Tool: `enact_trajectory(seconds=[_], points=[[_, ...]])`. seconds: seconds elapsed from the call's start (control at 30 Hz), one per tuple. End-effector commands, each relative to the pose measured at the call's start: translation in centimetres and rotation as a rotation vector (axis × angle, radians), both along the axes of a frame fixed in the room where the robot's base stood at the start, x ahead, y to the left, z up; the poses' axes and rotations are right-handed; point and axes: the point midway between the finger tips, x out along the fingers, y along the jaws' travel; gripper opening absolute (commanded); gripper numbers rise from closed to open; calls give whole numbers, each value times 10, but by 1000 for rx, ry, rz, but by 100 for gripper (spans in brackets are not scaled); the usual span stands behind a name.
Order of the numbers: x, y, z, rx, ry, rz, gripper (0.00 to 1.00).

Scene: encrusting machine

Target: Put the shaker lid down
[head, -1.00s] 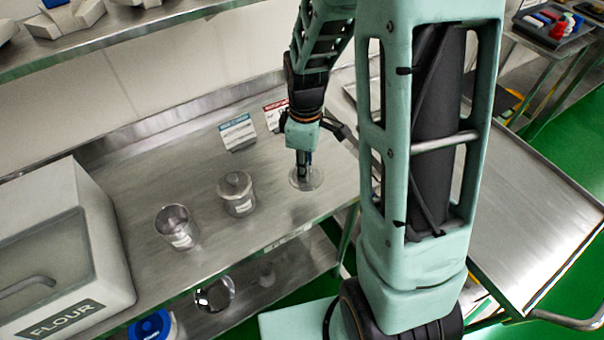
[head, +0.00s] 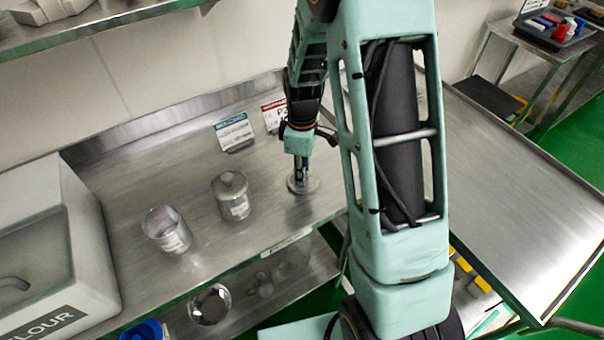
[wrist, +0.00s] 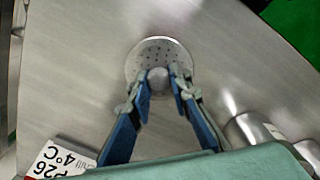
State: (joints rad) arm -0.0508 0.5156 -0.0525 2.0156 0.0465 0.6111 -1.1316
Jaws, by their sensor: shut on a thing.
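The shaker lid (wrist: 155,49) is a round metal disc with small holes and a knob on top. In the wrist view my gripper (wrist: 158,80) is shut on that knob, with one blue finger on each side. In the head view the lid (head: 311,186) is at the table surface under my gripper (head: 302,178), right of the lidded canister. It looks flat and level. I cannot tell whether its underside touches the table.
An open metal cup (head: 166,230) and a lidded metal canister (head: 231,196) stand left of the lid on the steel table (head: 200,275). Two small signs, one blue (head: 234,131) and one red (head: 274,113), stand behind. A flour bin (head: 45,245) is at the left. Table around the lid is clear.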

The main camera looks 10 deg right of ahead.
Motion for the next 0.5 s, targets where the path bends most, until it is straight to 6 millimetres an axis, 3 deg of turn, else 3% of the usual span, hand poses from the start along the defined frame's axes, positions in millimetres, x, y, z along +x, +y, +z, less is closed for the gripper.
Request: enact_trajectory(seconds=[0.2, 0.23, 0.37, 0.5], points=[[0, 0, -5, 0, 0, 0, 0], [0, 0, -3, 0, 0, 1, 21], [0, 0, -3, 0, 1, 1, 35], [-1, 0, -3, 0, 1, 1, 35]])
